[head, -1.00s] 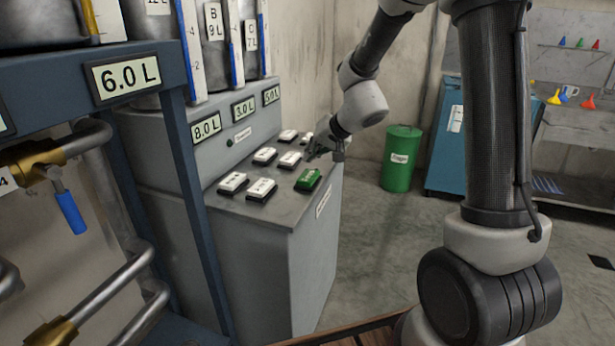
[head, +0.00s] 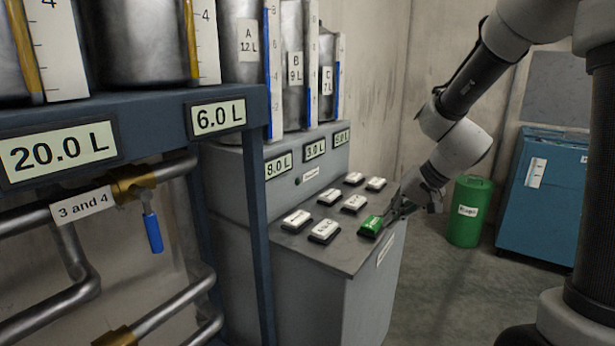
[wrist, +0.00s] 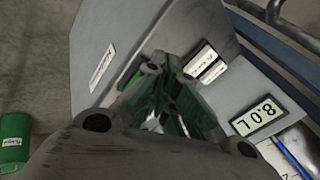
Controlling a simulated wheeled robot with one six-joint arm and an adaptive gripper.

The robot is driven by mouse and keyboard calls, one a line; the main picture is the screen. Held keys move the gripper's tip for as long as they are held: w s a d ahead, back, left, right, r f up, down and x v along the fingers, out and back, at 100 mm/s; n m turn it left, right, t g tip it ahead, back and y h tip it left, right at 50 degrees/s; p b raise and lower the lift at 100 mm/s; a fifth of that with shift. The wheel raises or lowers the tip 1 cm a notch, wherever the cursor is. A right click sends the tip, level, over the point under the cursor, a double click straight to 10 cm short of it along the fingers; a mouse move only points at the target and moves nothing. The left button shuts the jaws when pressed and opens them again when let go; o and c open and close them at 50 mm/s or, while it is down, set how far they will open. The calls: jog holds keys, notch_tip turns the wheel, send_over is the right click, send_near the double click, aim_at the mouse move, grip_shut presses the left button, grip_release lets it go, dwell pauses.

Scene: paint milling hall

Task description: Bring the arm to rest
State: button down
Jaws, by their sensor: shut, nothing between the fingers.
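My gripper (head: 396,207) is shut and empty. In the head view it is at the right edge of the grey console (head: 335,249), beside the green button (head: 371,225). I cannot tell whether it touches the button. In the wrist view my gripper (wrist: 165,92) points toward the console top and hides most of the green button. My arm reaches in from the upper right of the head view, bent down to the console.
Several white buttons (head: 324,231) sit on the console. A blue frame carries tanks and a 6.0 L display (head: 217,118). A valve with a blue handle (head: 153,232) is at the left. A green drum (head: 469,211) and blue cabinet (head: 543,202) stand beyond; floor between is clear.

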jog(key=s+d+r+n+h, duration=0.1)
jog(key=s+d+r, duration=0.2)
jog(key=s, duration=0.5)
jog(key=s+d+r+n+h, duration=0.1)
jog(key=s+d+r, duration=0.3)
jog(key=s, duration=0.4)
jog(key=s+d+r+h, duration=0.3)
jog(key=s+d, duration=0.3)
jog(key=s, duration=0.2)
jog(key=shift+r+n+t, duration=0.3)
jog(key=shift+r+n, duration=0.1)
jog(key=shift+r, duration=0.25)
